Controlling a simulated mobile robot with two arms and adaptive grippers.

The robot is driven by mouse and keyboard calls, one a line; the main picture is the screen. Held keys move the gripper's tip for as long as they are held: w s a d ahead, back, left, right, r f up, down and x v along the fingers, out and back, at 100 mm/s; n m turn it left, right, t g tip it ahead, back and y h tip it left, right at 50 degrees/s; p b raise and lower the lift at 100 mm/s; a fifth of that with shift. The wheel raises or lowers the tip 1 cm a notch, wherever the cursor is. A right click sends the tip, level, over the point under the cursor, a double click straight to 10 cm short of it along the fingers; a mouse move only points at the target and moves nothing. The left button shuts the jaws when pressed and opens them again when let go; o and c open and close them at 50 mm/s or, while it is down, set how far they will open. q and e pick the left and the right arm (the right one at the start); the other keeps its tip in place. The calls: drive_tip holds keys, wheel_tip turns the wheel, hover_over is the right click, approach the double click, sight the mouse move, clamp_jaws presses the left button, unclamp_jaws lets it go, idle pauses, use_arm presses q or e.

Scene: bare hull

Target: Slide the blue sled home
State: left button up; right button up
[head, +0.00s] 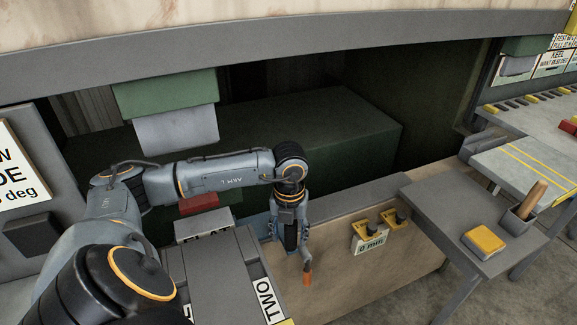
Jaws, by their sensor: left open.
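My left arm reaches in from the left and bends down. Its gripper (297,246) points downward at the front edge of the wooden-faced bench, open. A small light-blue patch (257,224) shows just left of the gripper, mostly hidden behind my arm and the grey block; I cannot tell whether it is the blue sled. An orange-tipped piece (307,277) hangs just below the fingertips against the bench front; I cannot tell whether it touches them. My right gripper is not in view.
A grey block labelled TWO (215,270) stands left of the gripper. A red block (198,204) lies behind it. Two yellow-and-black fittings (382,226) with a "0 mm" tag are to the right. A grey side table (440,210) holds a yellow box (483,242) and a wooden-handled tool (532,200).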

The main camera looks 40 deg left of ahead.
use_arm(q)
wheel_tip(320, 180, up, 10)
drive_tip(key=shift+s+a+r, duration=0.1)
drive_tip(key=shift+s+r, duration=0.05)
drive_tip(key=shift+r, duration=0.05)
drive_tip(key=shift+f, duration=0.1)
idle(0.6)
